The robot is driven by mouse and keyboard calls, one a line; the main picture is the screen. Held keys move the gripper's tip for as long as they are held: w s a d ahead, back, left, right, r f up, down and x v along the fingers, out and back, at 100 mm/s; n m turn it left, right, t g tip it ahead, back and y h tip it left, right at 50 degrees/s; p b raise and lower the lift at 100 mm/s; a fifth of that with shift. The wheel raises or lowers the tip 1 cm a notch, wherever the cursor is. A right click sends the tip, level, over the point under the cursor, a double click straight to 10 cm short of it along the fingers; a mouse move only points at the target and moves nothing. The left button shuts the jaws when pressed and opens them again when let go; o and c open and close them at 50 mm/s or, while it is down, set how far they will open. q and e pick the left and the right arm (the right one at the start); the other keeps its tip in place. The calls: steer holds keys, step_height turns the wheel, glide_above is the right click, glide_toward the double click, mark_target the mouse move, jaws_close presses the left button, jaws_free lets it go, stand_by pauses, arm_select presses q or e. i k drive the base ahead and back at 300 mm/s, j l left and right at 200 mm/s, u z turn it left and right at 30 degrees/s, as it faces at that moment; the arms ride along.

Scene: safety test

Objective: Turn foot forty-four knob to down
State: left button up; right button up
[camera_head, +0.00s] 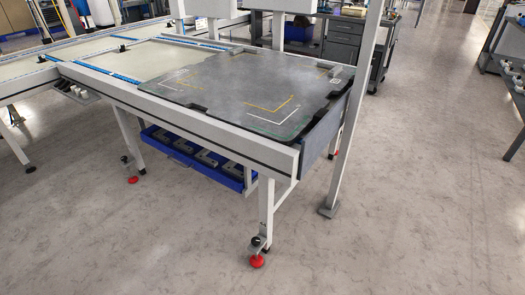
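The nearest table leg (266,205) ends in a foot with a bracket, a black knob (257,241) and a red round pad (257,262) close to the floor. A small dark mark is on the leg above the knob, too small to read for sure. A second foot farther left has a black knob (125,159) and a red pad (132,180). I cannot tell whether either pad touches the floor, or which foot is forty-four. Neither of my grippers is in view.
A long frame table (215,128) carries a dark grey mat (240,85). A blue tray (222,178) with grey parts hangs beneath it. A light post (352,125) stands on a floor plate at the right corner. The floor (415,200) in front and right is clear.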

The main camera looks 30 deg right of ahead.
mark_target(255, 241)
steer(key=z, duration=0.85)
steer(key=j+z, duration=0.1)
steer(key=j, duration=0.2)
steer(key=k+j, duration=0.15)
steer(key=j+z, duration=0.05)
steer(key=j, duration=0.05)
